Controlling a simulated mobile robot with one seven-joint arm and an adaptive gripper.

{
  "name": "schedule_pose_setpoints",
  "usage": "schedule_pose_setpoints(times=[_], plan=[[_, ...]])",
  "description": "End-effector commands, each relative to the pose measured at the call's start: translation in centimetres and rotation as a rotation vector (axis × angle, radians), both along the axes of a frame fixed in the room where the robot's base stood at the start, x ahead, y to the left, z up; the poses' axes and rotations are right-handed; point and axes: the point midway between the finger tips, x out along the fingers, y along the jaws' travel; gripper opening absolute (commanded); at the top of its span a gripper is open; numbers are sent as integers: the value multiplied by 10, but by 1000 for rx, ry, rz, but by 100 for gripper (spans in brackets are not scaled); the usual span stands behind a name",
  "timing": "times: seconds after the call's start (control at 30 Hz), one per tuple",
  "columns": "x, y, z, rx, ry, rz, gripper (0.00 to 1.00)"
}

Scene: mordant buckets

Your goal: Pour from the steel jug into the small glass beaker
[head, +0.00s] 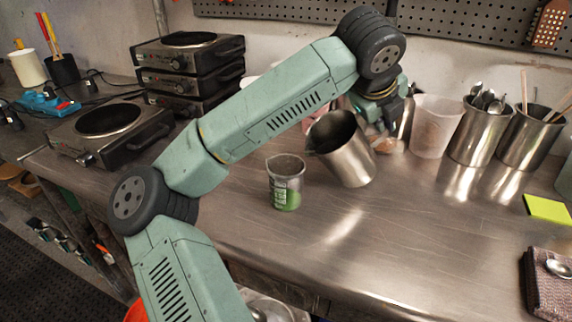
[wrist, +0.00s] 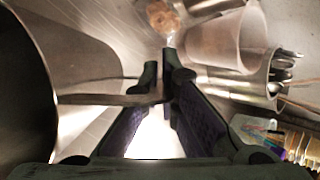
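The steel jug (head: 345,150) is tilted to the left in the head view, its dark mouth facing up and left. Its curved wall fills the left of the wrist view (wrist: 22,95). My gripper (head: 386,108) is behind and right of it, shut on the jug's handle; the fingers (wrist: 160,85) close around the handle strip in the wrist view. The small glass beaker (head: 286,180) stands upright on the bench, left of and below the jug's lip. It shows green in its lower part, with white markings. No stream is visible between them.
A translucent plastic beaker (head: 434,125) and steel pots of utensils (head: 472,135) stand right of the jug. Stacked hot plates (head: 187,65) are at the back left. A yellow-green note (head: 547,208) lies at the right. The steel bench (head: 400,240) is clear in front.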

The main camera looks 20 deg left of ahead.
Motion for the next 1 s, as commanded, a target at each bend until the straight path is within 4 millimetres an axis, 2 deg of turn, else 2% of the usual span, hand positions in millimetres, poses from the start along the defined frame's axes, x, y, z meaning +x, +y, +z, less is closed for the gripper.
schedule_pose_setpoints(times=[1.0], plan=[[-8,11,22,-104,-89,1,0]])
